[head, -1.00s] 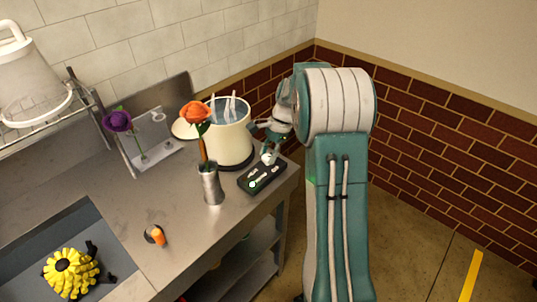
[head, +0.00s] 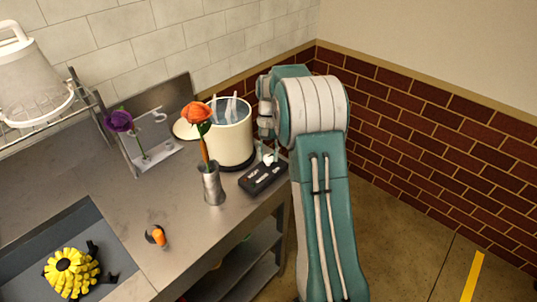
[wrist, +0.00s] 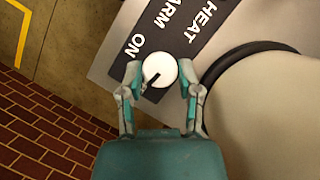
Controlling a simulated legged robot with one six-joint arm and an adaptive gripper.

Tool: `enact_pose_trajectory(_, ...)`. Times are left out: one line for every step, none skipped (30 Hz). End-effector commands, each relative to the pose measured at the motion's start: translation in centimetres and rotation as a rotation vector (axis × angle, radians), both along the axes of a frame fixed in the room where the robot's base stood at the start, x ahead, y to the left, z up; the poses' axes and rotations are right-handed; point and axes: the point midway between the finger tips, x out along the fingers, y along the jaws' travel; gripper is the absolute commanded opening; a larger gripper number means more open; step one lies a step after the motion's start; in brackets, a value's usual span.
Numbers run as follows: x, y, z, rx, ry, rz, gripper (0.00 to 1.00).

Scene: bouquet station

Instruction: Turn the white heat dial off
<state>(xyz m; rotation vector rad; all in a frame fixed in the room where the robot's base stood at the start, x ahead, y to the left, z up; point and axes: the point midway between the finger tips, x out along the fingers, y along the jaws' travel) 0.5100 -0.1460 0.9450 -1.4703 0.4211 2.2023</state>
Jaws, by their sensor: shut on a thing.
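The white heat dial (wrist: 161,68) is a round knob with a black pointer mark, on a dark control panel (wrist: 178,35) lettered HEAT, ARM (perhaps the end of a longer word) and ON. The pointer runs toward the lower left of the knob. My gripper (wrist: 159,82) has one finger on each side of the dial and is shut on it. In the head view the black panel (head: 262,178) lies near the counter's right edge, in front of the cream pot (head: 231,142). There my arm hides most of my gripper.
A metal vase (head: 212,188) with an orange flower stands left of the panel. A purple flower (head: 118,121) is by a clear stand farther left. A small orange-tipped item (head: 160,240) lies in front, and a yellow flower (head: 70,270) is in the sink. The brick wall is at right.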

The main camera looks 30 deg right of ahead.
Motion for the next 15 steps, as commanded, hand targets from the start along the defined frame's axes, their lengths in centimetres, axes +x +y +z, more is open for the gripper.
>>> enact_pose_trajectory(0.11,0.08,-0.25,0.0,-0.002,0.023,0.0)
enact_pose_trajectory(0.12,0.09,-0.25,0.0,-0.003,0.038,0.0)
enact_pose_trajectory(0.12,0.09,-0.24,0.0,-0.002,0.056,0.0)
enact_pose_trajectory(0.13,0.09,-0.24,0.0,-0.002,0.068,0.0)
enact_pose_trajectory(0.13,0.09,-0.24,0.0,-0.002,0.079,0.0)
enact_pose_trajectory(0.14,0.1,-0.24,-0.001,-0.003,0.092,0.0)
enact_pose_trajectory(0.14,0.11,-0.24,-0.001,-0.003,0.099,0.0)
enact_pose_trajectory(0.15,0.12,-0.23,0.0,-0.003,0.106,0.0)
enact_pose_trajectory(0.16,0.13,-0.23,0.0,-0.004,0.115,0.0)
enact_pose_trajectory(0.16,0.13,-0.23,0.0,-0.004,0.12,0.0)
enact_pose_trajectory(0.16,0.13,-0.23,0.0,-0.003,0.125,0.0)
enact_pose_trajectory(0.17,0.14,-0.23,0.001,-0.004,0.129,0.0)
enact_pose_trajectory(0.17,0.14,-0.23,0.001,-0.004,0.131,0.0)
enact_pose_trajectory(0.17,0.14,-0.23,0.0,-0.004,0.133,0.0)
enact_pose_trajectory(0.17,0.14,-0.23,0.0,-0.003,0.135,0.0)
